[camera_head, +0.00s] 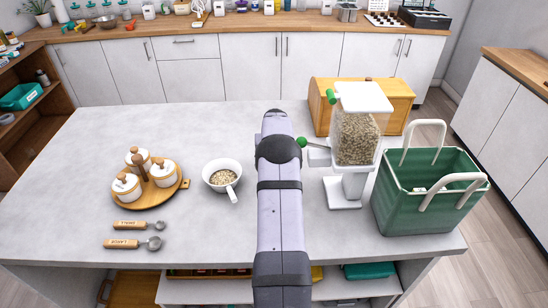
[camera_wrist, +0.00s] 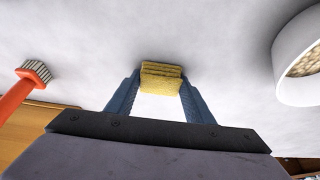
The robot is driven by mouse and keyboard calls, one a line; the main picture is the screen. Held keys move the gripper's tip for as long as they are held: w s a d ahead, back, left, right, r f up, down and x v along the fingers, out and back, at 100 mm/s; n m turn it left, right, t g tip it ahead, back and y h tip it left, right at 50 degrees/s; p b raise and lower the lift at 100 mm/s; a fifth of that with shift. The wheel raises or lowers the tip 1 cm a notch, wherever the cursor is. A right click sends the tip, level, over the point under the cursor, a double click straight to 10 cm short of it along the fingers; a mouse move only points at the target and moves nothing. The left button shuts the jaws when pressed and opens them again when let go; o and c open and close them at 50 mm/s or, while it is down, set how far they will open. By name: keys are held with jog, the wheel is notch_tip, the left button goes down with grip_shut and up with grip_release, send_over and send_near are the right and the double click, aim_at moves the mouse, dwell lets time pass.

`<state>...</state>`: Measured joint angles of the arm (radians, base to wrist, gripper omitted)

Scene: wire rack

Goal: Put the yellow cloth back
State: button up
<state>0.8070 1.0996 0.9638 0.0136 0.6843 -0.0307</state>
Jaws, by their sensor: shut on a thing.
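The yellow cloth (camera_wrist: 161,79) is a thick folded pad in the wrist view. My gripper (camera_wrist: 160,88) is shut on it, with one blue-grey finger at each side. Pale grey surface lies behind the cloth; I cannot tell whether it touches that surface. In the head view my arm hides the gripper, and I cannot make out the held cloth there. A small yellow patch (camera_head: 317,273) shows beside my arm at the lower shelf; I cannot tell what it is.
A bowl of grain (camera_head: 222,175), jar rack (camera_head: 180,186), two spoons, grain dispenser (camera_head: 356,130), bread box (camera_head: 400,100) and green basket (camera_head: 425,205) stand on the grey counter. An orange-handled brush (camera_wrist: 34,72) and white grain vessel (camera_wrist: 290,55) flank the gripper.

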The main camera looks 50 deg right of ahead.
jog(key=o, duration=1.1)
jog(key=shift+r, duration=0.2)
jog(key=b+v, duration=0.3)
jog(key=v, duration=0.9)
jog(key=s+a+f+n+g+y, duration=0.15)
jog(key=a+n, duration=0.35)
jog(key=a, duration=2.3)
jog(key=s+a+f+n+g+y, duration=0.1)
jog(key=s+a+f+n, duration=0.1)
jog(key=s+a, duration=0.6)
jog(key=s+a+f+n, duration=0.2)
jog(key=s+a+f, duration=0.1)
jog(key=s+a, duration=0.5)
jog(key=s, duration=0.3)
jog(key=shift+a+g+y, duration=0.15)
jog(key=shift+g+y, duration=0.2)
